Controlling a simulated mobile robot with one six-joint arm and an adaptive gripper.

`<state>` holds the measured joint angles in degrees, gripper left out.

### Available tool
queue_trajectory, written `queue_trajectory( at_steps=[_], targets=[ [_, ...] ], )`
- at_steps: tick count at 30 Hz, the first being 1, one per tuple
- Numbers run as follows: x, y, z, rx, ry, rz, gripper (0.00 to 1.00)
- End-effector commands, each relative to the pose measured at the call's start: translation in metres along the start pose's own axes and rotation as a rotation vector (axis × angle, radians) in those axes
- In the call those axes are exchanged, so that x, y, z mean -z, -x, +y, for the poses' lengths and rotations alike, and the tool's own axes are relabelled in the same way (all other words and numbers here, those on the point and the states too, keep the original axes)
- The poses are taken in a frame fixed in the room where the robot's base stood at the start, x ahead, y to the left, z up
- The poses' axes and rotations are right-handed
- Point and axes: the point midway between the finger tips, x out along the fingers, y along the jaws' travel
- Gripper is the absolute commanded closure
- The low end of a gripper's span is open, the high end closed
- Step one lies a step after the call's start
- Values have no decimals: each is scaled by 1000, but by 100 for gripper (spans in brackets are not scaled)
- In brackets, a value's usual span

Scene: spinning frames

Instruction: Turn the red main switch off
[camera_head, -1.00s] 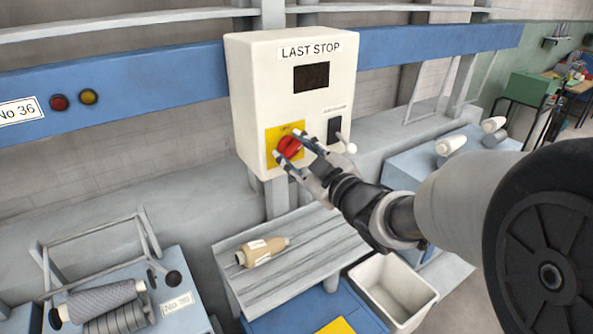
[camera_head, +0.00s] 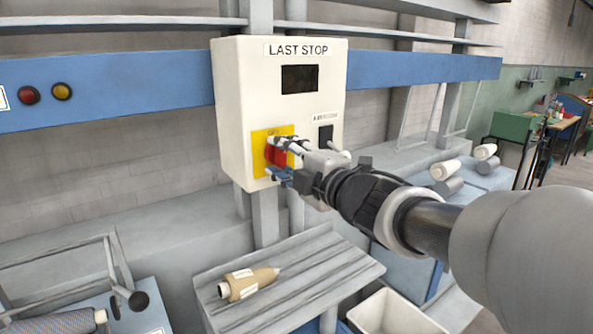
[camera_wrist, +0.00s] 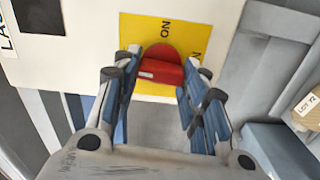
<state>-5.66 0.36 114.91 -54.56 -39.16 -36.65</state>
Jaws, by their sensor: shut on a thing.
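The red main switch (camera_head: 272,155) sits on a yellow plate (camera_head: 259,163) low on the front of the white LAST STOP box (camera_head: 232,110). My gripper (camera_head: 275,159) is at the switch, one finger above it and one below. The wrist view shows the red switch (camera_wrist: 163,72) between my two fingers (camera_wrist: 164,60), which are shut on its bar. The word ON shows on the plate beside the knob. The fingers partly hide the switch in the head view, and its exact pointing is hard to tell.
A black rocker (camera_head: 326,134) is on the box right of the switch, close to my gripper. A grey slatted bench (camera_head: 310,272) with a tan bobbin (camera_head: 249,282) stands below. A white bin (camera_head: 392,314) is at the lower right. A blue beam (camera_head: 150,90) runs behind the box.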

Motion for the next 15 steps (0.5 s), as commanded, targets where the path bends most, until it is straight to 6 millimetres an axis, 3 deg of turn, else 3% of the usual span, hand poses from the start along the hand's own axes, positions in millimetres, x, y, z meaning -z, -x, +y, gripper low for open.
queue_trajectory(
  at_steps=[15],
  targets=[
    [0, 0, 0, 0, 121, 1, 84]
  ],
)
